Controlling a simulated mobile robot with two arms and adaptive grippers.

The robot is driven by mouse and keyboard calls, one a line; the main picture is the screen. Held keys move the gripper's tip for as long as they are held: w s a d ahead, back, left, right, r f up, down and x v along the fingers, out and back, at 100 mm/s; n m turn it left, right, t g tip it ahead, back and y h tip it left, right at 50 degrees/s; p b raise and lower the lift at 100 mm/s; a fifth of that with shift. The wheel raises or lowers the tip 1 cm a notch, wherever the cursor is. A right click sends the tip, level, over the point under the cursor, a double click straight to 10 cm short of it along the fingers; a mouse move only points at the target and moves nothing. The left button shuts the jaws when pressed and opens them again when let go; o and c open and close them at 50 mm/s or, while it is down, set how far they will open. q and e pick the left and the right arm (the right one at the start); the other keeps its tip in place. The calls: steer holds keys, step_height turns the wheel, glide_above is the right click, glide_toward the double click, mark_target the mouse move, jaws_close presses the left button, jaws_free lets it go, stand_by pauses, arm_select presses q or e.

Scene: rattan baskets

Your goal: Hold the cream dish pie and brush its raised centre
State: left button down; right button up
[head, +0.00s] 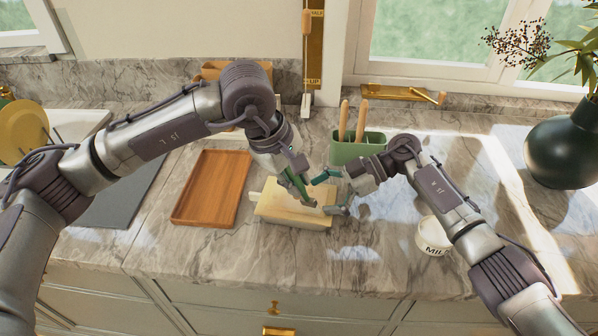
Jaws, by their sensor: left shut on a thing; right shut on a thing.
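The cream dish pie (277,207) sits on the marble counter in the middle of the head view, with a handle at its left end. My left gripper (302,184) is over the dish, shut on a green-handled brush (296,187). The brush slants down to the pie's top; its tip is at or just above the raised centre, and I cannot tell whether it touches. My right gripper (337,209) is at the dish's right end, shut on the dish there. The right handle is hidden by the fingers.
A wooden tray (211,188) lies left of the dish. A green holder (357,149) with wooden-handled tools stands behind. A white MILK container (433,236) stands to the right, beneath my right forearm. A dark vase (562,145) is at far right. The counter in front is clear.

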arm_select(q)
steer(key=shift+s+f, duration=0.15)
steer(key=shift+s, duration=0.05)
steer(key=shift+w, duration=3.5)
steer(key=shift+s, duration=3.5)
steer(key=shift+r, duration=3.1)
steer(key=shift+r, duration=1.5)
